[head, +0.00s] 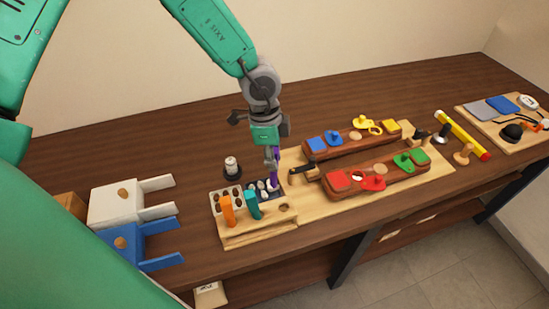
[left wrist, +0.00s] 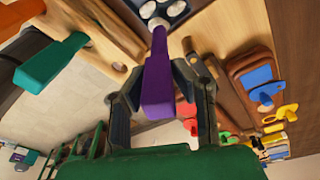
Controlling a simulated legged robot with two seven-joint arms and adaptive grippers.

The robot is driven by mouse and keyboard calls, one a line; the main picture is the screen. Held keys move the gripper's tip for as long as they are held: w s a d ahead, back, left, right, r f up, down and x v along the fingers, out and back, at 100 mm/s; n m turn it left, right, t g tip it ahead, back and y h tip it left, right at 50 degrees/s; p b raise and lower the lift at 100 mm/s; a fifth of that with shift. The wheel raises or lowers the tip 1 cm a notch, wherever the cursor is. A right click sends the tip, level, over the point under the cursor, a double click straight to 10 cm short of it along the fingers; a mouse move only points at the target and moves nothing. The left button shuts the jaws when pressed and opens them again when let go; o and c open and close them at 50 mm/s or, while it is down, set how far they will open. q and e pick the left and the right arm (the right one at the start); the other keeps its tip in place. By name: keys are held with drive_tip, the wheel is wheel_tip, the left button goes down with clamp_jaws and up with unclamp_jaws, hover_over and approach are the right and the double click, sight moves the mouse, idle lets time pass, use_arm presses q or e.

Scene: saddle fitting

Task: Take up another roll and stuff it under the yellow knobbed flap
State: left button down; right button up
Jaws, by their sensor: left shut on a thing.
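My left gripper (head: 272,172) is shut on a purple handle (left wrist: 160,85). The purple piece points down at the compartments (head: 262,188) of a wooden rack (head: 260,233). Pale round pieces (left wrist: 150,9) show beyond the tip in the left wrist view. The yellow knobbed flap (head: 362,121) is on the back brown bar, right of the blue pieces (head: 325,141). It also shows in the left wrist view (left wrist: 284,113). My right gripper is out of view.
Orange (head: 227,210) and teal (head: 252,205) handled tools stand in the rack. The front bar (head: 345,193) carries red and green pieces. A black-handled tool (head: 304,169) lies left of the bars. A dark-based cylinder (head: 232,167) stands behind the rack. The table's back is clear.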

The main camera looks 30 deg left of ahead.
sight(275, 150)
use_arm(q)
drive_tip(key=shift+r+p, duration=0.8)
drive_tip(key=shift+r, duration=1.5)
